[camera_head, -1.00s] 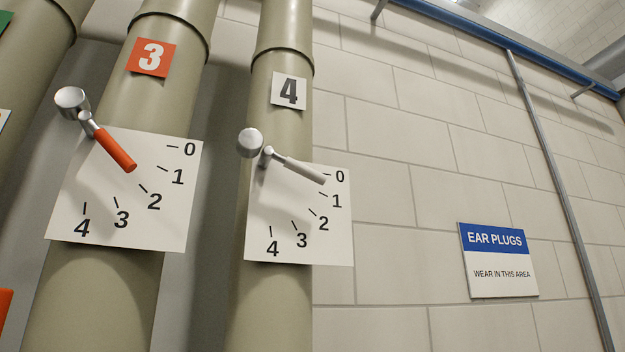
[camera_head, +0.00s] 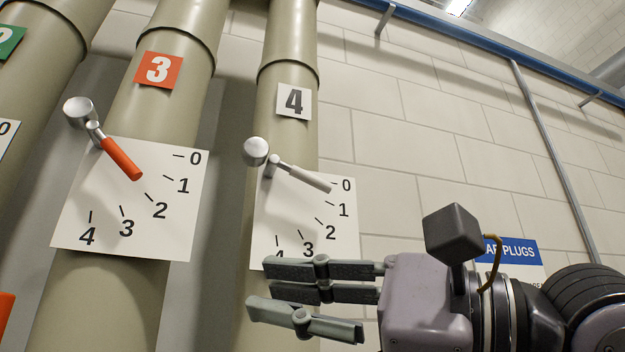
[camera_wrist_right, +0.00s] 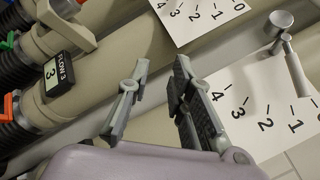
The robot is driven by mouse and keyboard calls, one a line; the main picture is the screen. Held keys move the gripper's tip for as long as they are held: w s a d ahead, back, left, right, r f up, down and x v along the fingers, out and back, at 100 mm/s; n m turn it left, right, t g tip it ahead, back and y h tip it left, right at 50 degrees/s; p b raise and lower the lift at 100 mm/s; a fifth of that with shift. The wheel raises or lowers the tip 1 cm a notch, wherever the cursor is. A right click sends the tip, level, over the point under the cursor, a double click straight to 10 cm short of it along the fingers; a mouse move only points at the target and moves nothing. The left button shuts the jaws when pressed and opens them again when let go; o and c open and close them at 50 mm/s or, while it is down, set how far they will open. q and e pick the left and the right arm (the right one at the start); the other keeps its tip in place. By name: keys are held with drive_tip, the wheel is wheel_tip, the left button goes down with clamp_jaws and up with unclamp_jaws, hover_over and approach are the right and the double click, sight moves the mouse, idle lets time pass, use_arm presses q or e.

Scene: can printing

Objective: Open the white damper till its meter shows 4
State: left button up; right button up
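The white damper handle (camera_head: 303,178) is on the pipe marked 4, and its grip end points near 0 on the white dial card (camera_head: 335,240). In the right wrist view the handle (camera_wrist_right: 296,72) is at the far right, beside its card (camera_wrist_right: 262,100). My right gripper (camera_head: 260,286) comes in from the lower right and covers the card's lower edge. It is below the handle and apart from it. In the right wrist view its two fingers (camera_wrist_right: 162,62) are spread with nothing between them. My left gripper is out of view.
A red damper handle (camera_head: 122,158) is on the pipe marked 3 to the left. In the right wrist view a small dark meter (camera_wrist_right: 56,75) reads FLOW and a digit like 3; which pipe it serves is unclear.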

drive_tip(key=s+d+r+t+h, duration=0.2)
drive_tip(key=d+r+t+h, duration=0.15)
drive_tip(key=r+t, duration=0.25)
drive_tip(key=m+t+h, duration=0.3)
drive_tip(key=t+h, duration=0.2)
drive_tip(key=t, duration=0.1)
approach(316, 180)
drive_tip(key=shift+y, duration=0.25)
drive_tip(key=p+x, duration=0.7)
drive_tip(key=x, duration=0.2)
drive_tip(key=shift+w+a+r, duration=0.1)
drive_tip(key=shift+w+r, duration=0.05)
drive_tip(key=shift+w, duration=0.2)
drive_tip(key=shift+w+a+p, duration=0.35)
drive_tip(key=shift+w+p, duration=0.1)
drive_tip(key=shift+w, duration=0.1)
drive_tip(key=shift+c, duration=0.2)
clamp_jaws()
